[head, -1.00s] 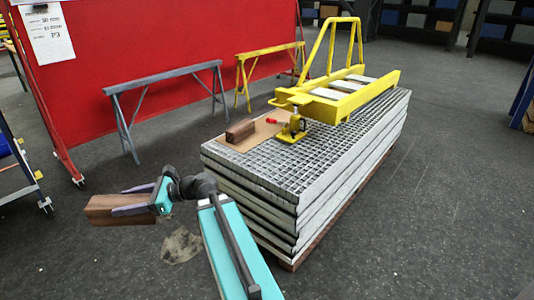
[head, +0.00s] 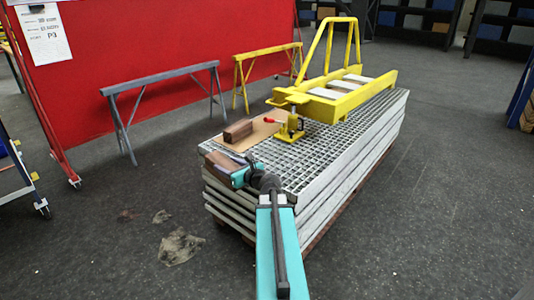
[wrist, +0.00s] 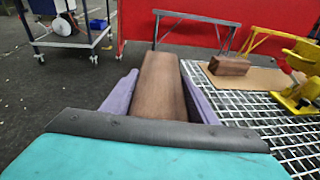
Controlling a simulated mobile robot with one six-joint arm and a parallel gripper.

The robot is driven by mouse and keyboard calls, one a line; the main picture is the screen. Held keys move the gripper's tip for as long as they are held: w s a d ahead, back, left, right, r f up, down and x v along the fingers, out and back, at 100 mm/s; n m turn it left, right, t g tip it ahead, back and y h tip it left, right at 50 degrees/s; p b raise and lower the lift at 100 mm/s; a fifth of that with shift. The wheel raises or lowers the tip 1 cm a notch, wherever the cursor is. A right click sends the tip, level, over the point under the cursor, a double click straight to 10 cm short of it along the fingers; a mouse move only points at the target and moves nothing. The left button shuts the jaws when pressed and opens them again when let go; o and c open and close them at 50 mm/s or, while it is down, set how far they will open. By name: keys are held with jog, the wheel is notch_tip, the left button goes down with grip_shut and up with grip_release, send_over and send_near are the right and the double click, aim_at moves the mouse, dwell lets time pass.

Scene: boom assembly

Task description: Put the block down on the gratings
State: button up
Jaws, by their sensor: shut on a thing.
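My gripper (wrist: 158,105) is shut on a brown wooden block (wrist: 160,75), its purple fingers along the block's two sides in the wrist view. In the head view the held block (head: 218,160) is at the near left corner of the stack of gratings (head: 330,160). I cannot tell whether it touches the top grating or hangs just above it. The grating's mesh (wrist: 255,120) shows to the right of the block in the wrist view.
A second brown block (head: 238,131) lies on a cardboard sheet (head: 262,128) on the gratings, beside a yellow jack (head: 290,130). A yellow boom frame (head: 345,98) lies on the far part. Grey (head: 160,78) and yellow (head: 270,52) trestles stand behind. Bare mesh lies right of the gripper.

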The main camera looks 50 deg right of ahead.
jog(key=s+d+f+m+g+h, duration=0.2)
jog(key=s+d+m+h, duration=0.1)
jog(key=s+d, duration=0.6)
jog(key=s+d+f+m+g+h, duration=0.2)
jog(key=s+d+m+h, duration=0.2)
jog(key=s+d, duration=0.5)
jog(key=d+h+b, duration=0.1)
jog(key=d+h, duration=0.1)
jog(key=d, duration=0.3)
jog(key=shift+s+f, duration=0.15)
jog(key=shift+f, duration=0.05)
send_over(296, 168)
jog(key=a, duration=0.1)
jog(key=shift+s+f, duration=0.25)
jog(key=shift+f, duration=0.4)
jog(key=shift+w+d+f+b, duration=0.2)
jog(key=shift+f+b, duration=0.3)
jog(key=shift+f, duration=0.4)
jog(key=shift+w+d+f+b, duration=0.15)
jog(key=shift+f+b, duration=0.35)
jog(key=shift+f, duration=0.4)
jog(key=shift+s+f, duration=0.1)
jog(key=shift+f, duration=0.1)
